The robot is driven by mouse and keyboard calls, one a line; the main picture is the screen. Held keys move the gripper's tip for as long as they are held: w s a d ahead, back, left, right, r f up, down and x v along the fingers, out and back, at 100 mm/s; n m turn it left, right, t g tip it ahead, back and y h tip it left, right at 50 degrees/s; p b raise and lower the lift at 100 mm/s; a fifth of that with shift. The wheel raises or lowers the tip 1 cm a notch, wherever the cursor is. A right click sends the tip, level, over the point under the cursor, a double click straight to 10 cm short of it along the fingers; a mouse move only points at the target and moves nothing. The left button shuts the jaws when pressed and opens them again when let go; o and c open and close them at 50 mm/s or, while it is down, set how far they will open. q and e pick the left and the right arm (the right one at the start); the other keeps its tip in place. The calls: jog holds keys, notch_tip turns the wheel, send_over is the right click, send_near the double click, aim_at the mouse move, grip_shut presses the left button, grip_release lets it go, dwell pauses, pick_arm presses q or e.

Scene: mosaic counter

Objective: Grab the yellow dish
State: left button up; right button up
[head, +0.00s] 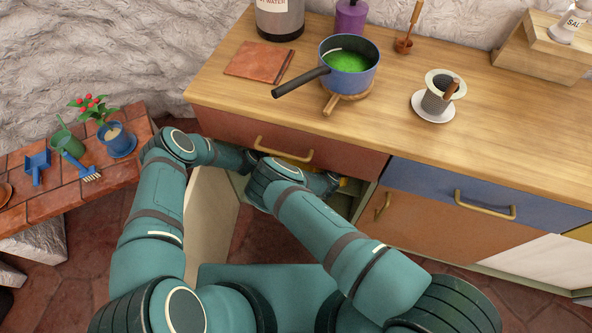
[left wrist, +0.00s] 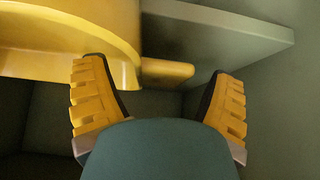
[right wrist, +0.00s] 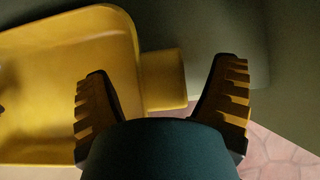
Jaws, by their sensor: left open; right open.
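The yellow dish (left wrist: 70,40) is inside the open cabinet below the counter. In the left wrist view it fills the upper left, and a short yellow handle (left wrist: 165,72) lies between the open fingers of my left gripper (left wrist: 154,70). In the right wrist view the dish (right wrist: 70,80) is at the left, and another stubby handle (right wrist: 163,80) lies between the open fingers of my right gripper (right wrist: 166,69). Neither gripper is closed on a handle. In the head view my arms and the counter hide most of the dish.
A grey shelf or panel (left wrist: 220,30) runs close beside the dish. The cabinet door (head: 208,215) stands open on the left. The brown drawer (head: 345,155) is above the opening. A pot (head: 350,75) with green contents stands on the counter (head: 400,115).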

pick_arm(q)
jog(key=c, duration=1.4)
pick_arm(e)
jog(key=c, duration=1.4)
pick_arm(q)
jog(key=shift+c, duration=0.2)
pick_arm(e)
jog(key=shift+c, duration=0.2)
